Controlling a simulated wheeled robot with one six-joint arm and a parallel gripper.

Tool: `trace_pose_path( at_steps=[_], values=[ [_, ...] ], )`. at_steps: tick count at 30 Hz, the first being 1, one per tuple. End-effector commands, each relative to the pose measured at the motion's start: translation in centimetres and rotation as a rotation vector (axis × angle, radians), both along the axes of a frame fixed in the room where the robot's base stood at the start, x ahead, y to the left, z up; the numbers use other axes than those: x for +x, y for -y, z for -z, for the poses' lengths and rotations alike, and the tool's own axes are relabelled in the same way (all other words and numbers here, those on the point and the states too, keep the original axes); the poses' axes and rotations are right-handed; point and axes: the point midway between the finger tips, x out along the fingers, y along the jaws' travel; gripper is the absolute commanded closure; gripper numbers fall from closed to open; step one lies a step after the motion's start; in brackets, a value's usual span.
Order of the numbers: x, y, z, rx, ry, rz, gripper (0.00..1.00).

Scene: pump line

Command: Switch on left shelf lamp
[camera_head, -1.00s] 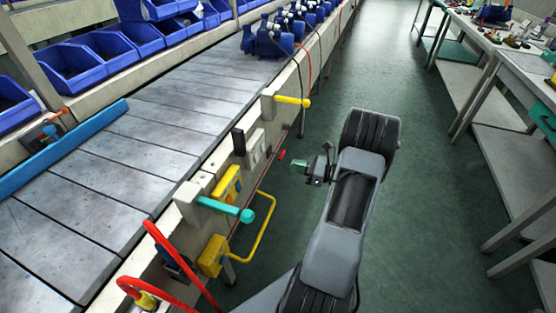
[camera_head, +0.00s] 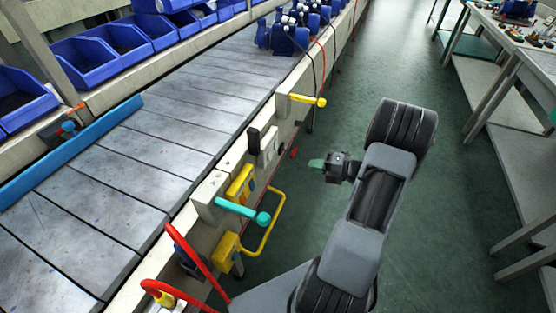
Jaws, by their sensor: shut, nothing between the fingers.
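No lamp that I can make out as the left shelf lamp is in view. A small dark box (camera_head: 60,132) with a blue knob and a red part sits at the left, by the shelf with the blue bins; I cannot tell what it controls. My gripper (camera_head: 314,163), with green fingertips, is shut and empty. It hangs over the floor to the right of the conveyor's side, pointing left, and touches nothing that I can see. A teal lever (camera_head: 240,210) and a yellow lever (camera_head: 308,99) stick out from the conveyor's side.
The conveyor (camera_head: 150,160) runs along the left, with blue pumps (camera_head: 285,35) at its far end. Blue bins (camera_head: 85,65) stand behind it. A yellow bent rail (camera_head: 268,232) and red hoses (camera_head: 195,255) stand out at the near side. Workbenches (camera_head: 515,60) line the right; the green floor between is clear.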

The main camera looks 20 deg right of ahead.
Motion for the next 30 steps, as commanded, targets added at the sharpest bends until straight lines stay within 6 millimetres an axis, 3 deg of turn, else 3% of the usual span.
trace_pose_path(
  at_steps=[16, 30],
  values=[
    [0.7, -0.7, 0.3, 0.007, -0.005, -0.002, 1.00],
    [6.7, -6.3, 2.0, 0.006, -0.005, -0.004, 1.00]
  ],
)
